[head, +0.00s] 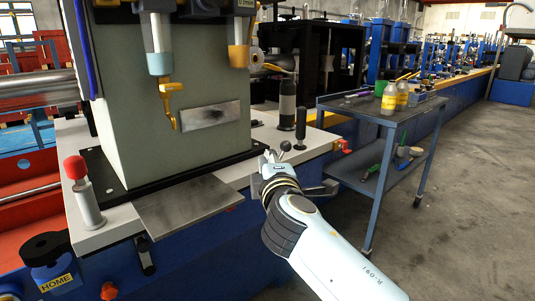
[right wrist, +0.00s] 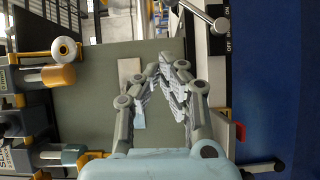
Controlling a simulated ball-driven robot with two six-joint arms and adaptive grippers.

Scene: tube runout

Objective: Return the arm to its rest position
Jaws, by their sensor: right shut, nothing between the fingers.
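My right arm reaches in from the bottom of the head view. Its gripper (head: 270,157) is over the white ledge of the machine, close to a small lever with a dark ball knob (head: 285,146). In the right wrist view the right gripper's fingers (right wrist: 165,68) come together at their tips and hold nothing. The lever's grey ball (right wrist: 221,25) shows beyond them, to the right, apart from the fingers. My left gripper is in neither view.
The grey-green machine housing (head: 180,130) stands left of the gripper. A red-knobbed post (head: 76,168) and a steel plate (head: 190,203) are on the ledge. A blue cart (head: 372,118) with bottles stands to the right. Open concrete floor (head: 465,200) lies beyond it.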

